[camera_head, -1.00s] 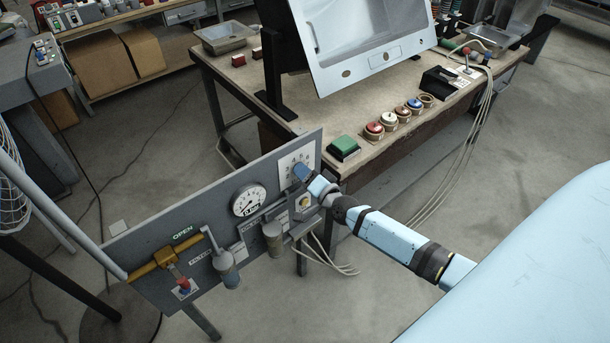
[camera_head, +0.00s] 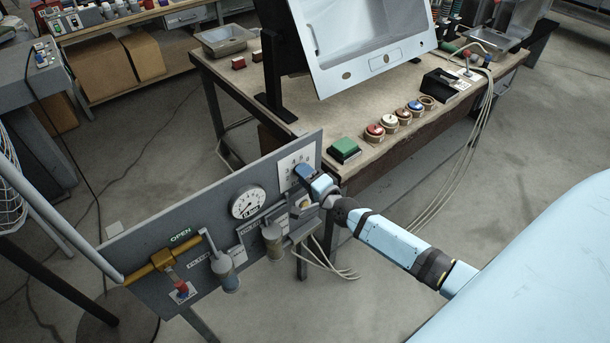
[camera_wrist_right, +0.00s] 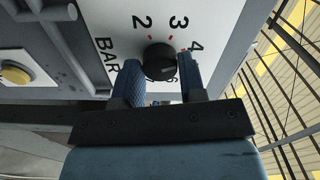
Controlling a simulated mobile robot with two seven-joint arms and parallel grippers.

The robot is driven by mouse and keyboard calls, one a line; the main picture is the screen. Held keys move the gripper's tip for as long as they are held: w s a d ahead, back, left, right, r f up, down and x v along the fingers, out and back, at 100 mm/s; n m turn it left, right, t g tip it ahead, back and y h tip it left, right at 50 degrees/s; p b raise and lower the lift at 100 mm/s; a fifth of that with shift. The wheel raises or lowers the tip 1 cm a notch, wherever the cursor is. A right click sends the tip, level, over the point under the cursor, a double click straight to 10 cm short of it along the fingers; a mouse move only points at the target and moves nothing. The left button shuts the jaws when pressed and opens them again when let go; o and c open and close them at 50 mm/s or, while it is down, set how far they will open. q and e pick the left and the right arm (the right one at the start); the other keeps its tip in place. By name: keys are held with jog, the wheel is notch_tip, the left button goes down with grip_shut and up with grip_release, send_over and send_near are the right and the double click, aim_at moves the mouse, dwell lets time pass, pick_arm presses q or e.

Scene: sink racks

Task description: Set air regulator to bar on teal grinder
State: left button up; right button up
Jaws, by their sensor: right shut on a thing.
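The air regulator is a black round knob (camera_wrist_right: 159,62) on a white dial plate (camera_head: 292,162) at the right end of the grey panel. In the right wrist view the plate shows 2, 3 and 4 with red ticks and the word BAR (camera_wrist_right: 106,54). My right gripper (camera_head: 301,173) is at the plate. In the right wrist view its blue fingers (camera_wrist_right: 158,73) are either side of the knob, shut on it. The gripper hides the knob in the head view. Which number the knob points at cannot be told. My left gripper is out of view.
A yellow button (camera_wrist_right: 17,75) sits beside the dial. A workbench (camera_head: 300,120) stands behind, with hanging cables to its right.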

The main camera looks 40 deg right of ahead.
jog(key=o, duration=0.9)
jog(key=shift+s, duration=0.1)
jog(key=s, duration=0.9)
jog(key=s+d, duration=0.1)
jog(key=s, duration=0.3)
jog(key=shift+s, duration=0.35)
jog(key=s+a+f+n+g+y, duration=0.1)
jog(key=s+a+f+n+g, duration=0.4)
jog(key=a+n, duration=0.45)
jog(key=s+a+f+n+g+y, duration=0.1)
jog(key=s+a+f+n+g, duration=0.15)
jog(key=s+a+n, duration=0.65)
jog(key=shift+m+t, duration=0.25)
jog(key=shift+m, duration=0.1)
jog(key=r+p, duration=0.3)
jog(key=p, duration=0.1)
jog(key=r+p, duration=0.4)
jog(key=w+r+p, duration=0.1)
jog(key=r+p, duration=0.3)
jog(key=shift+d+r, duration=0.15)
jog(key=shift+d, duration=0.1)
